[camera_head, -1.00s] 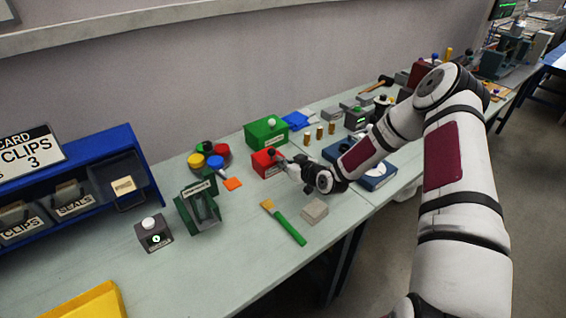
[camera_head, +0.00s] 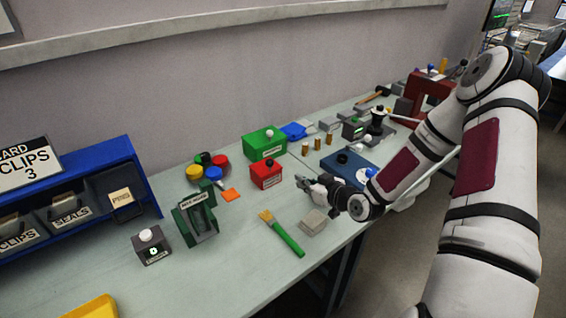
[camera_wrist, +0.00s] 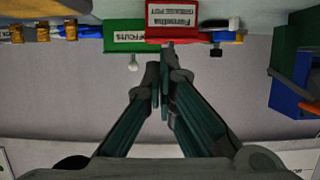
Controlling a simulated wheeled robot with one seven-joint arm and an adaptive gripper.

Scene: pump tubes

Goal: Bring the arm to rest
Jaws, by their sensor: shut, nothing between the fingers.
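My gripper (camera_head: 303,183) is over the bench in the head view, just right of a small red box with a black knob (camera_head: 266,175). Its fingers are together and hold nothing. In the wrist view, the fingertips of my gripper (camera_wrist: 160,85) meet in the middle. The wrist picture is upside down: the red box (camera_wrist: 179,18) and the green box (camera_wrist: 125,38) show at its top, beyond the fingertips. My arm reaches in from the right of the head view.
A grey block (camera_head: 313,222) and a green-handled brush (camera_head: 283,234) lie in front of my gripper. A blue plate (camera_head: 345,165) is behind my wrist. The green box (camera_head: 265,143) stands further back. The bench (camera_head: 235,250) is bare left of the brush.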

